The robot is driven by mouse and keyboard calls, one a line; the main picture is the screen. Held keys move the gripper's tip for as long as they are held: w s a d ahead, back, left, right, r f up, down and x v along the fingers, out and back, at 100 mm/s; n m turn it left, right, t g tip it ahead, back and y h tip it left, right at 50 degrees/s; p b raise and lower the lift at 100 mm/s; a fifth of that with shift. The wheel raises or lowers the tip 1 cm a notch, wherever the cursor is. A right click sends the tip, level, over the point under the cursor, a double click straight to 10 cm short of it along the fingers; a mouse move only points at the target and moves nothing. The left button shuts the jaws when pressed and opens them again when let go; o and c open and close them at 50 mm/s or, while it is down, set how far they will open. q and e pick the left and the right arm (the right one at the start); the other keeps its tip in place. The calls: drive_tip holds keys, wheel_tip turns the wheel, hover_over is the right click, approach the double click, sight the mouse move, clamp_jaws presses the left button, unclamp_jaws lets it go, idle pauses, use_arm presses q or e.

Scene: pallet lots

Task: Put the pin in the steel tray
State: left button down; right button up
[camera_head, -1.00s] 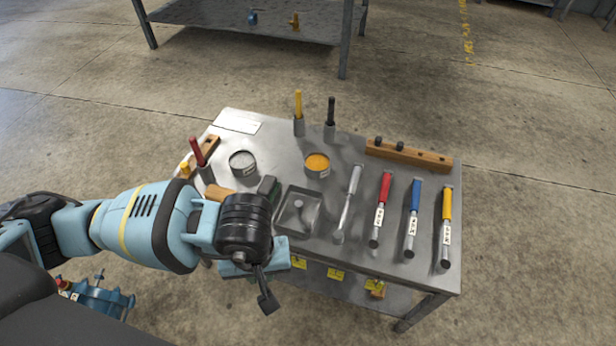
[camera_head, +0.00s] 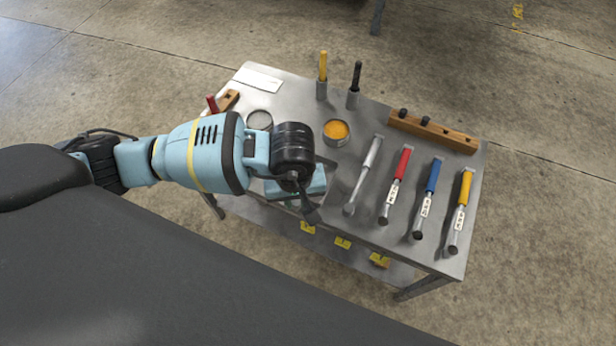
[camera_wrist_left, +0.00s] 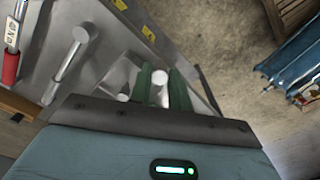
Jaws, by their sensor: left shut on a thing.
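My left gripper (camera_head: 298,188) is over the front left part of the steel table in the head view; its fingers are hidden there. In the left wrist view its green fingers (camera_wrist_left: 161,88) are shut on a pin (camera_wrist_left: 160,77), whose pale round end shows between them. The steel tray (camera_wrist_left: 118,74) shows below and just left of the fingers in the wrist view. In the head view my gripper and wrist cover most of the tray. I cannot tell whether the pin touches the tray. My right gripper is not in view.
Right of the gripper lie a grey-handled tool (camera_head: 364,175) and red (camera_head: 397,182), blue (camera_head: 428,195) and yellow (camera_head: 461,208) ones. Behind stand an orange-filled tin (camera_head: 336,132), two upright handled tools in holders and a wooden block (camera_head: 433,131). Bare tabletop lies around the tin.

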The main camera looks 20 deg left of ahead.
use_arm(q)
drive_tip(key=shift+w+a+f+b, duration=0.1)
drive_tip(key=shift+w+f+b, duration=0.05)
drive_tip(key=shift+w, duration=1.15)
drive_tip(key=shift+w+a+f+b, duration=0.1)
drive_tip(key=shift+w+f+b, duration=0.1)
drive_tip(key=shift+w, duration=1.05)
drive_tip(key=shift+w+a+f+b, duration=0.1)
drive_tip(key=shift+w+f, duration=0.05)
drive_tip(key=shift+w, duration=1.15)
drive_tip(key=shift+f, duration=1.6)
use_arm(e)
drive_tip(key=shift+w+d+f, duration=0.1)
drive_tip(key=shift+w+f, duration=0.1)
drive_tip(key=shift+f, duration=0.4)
use_arm(q)
drive_tip(key=shift+f+b, duration=0.15)
drive_tip(key=shift+b, duration=0.2)
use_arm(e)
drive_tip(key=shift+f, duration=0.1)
use_arm(q)
drive_tip(key=c, duration=1.3)
unclamp_jaws()
